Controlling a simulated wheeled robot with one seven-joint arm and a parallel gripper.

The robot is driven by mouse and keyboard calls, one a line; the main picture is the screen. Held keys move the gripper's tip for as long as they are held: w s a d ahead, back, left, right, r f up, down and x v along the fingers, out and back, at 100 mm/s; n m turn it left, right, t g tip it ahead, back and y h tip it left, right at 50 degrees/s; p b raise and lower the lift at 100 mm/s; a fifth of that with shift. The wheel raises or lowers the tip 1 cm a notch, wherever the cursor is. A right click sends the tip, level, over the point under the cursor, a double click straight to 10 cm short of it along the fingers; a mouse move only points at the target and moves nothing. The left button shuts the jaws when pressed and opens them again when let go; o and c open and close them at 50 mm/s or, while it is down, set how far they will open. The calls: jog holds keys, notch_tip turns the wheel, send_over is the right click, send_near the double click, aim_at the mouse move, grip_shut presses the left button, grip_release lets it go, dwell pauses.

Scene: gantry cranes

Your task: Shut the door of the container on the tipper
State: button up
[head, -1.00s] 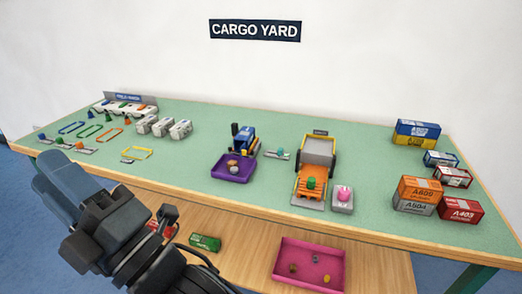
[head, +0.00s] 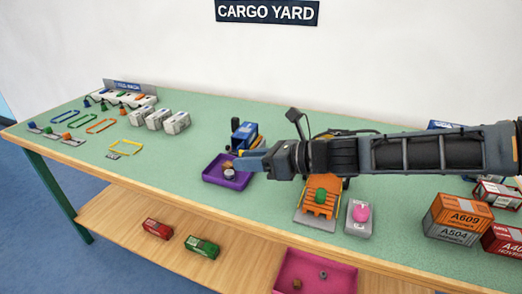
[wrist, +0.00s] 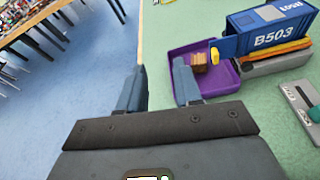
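A blue container marked B503 (wrist: 268,38) lies on a grey base with an orange edge in the wrist view. It also shows in the head view (head: 245,134), partly hidden by my arm. A blue panel (wrist: 226,46), apparently its door, sticks out from its left end over the purple tray, so the door looks open. My gripper (wrist: 158,66) is open and empty, to the left of the tray in the wrist view. In the head view my gripper (head: 243,161) is over or near the tray's right side, in front of the container. Its height there is hard to tell.
The purple tray (head: 211,173) holds small brown and grey pieces. A grey lever box (wrist: 300,100) stands beside the container's base. An orange ramp (head: 315,207) with a green piece and a box with a pink knob (head: 358,214) stand to the right. The table's front edge is close.

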jog(key=w+d+h, duration=0.1)
jog(key=w+d, duration=0.4)
jog(key=d, duration=0.1)
jog(key=shift+n+t+h, duration=0.3)
jog(key=shift+n, duration=0.1)
jog(key=shift+b+x, duration=0.35)
jog(key=shift+x, duration=3.25)
jog(key=shift+s+f, duration=0.15)
jog(key=shift+s, duration=0.05)
grip_shut()
